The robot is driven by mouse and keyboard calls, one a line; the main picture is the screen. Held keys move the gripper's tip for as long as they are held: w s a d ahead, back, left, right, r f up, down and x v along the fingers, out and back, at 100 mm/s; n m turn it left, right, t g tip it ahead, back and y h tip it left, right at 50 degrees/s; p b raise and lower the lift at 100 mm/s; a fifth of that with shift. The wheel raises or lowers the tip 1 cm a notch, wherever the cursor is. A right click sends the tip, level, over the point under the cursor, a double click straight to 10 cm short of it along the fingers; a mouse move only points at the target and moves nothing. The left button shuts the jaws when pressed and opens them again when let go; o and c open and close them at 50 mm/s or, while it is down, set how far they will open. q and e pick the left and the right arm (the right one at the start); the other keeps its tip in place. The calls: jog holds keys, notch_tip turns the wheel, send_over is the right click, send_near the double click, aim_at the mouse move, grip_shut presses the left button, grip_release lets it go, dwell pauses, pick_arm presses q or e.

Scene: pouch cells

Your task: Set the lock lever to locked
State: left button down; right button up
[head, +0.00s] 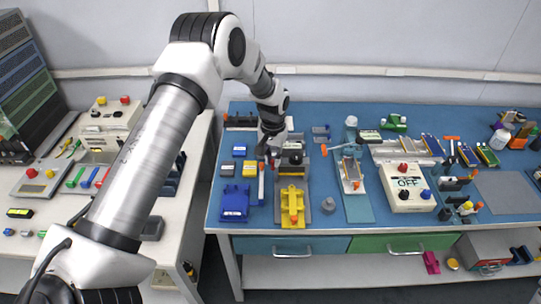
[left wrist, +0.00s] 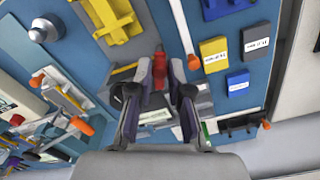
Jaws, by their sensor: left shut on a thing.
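My left gripper (head: 268,154) reaches down to the grey fixture (head: 292,170) with a black knob on the blue bench. In the left wrist view my left gripper (left wrist: 160,62) has its two fingers either side of a red handle (left wrist: 158,76), which I take to be the lock lever. The fingers are shut on it. The grey fixture (left wrist: 204,102) shows behind and beside the fingers. The fingers hide part of the lever, and I cannot read its locked or unlocked position. My right gripper is in neither view.
A yellow fixture (head: 292,207) and a blue tray (head: 235,203) stand in front of the grey fixture. Small blue and yellow blocks (left wrist: 214,53) lie beside it. A white box marked OFF (head: 408,190) stands to the right. Bare blue bench (head: 330,225) shows near the front edge.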

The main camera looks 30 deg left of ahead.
pick_arm(q)
jog(key=shift+s+d+f+n, duration=0.1)
jog(key=shift+d+f+n, duration=0.05)
jog(key=shift+n, duration=0.35)
jog(key=c, duration=1.3)
grip_release()
jog(key=shift+o, duration=1)
jog(key=shift+w, duration=0.2)
notch_tip(320, 180, up, 12)
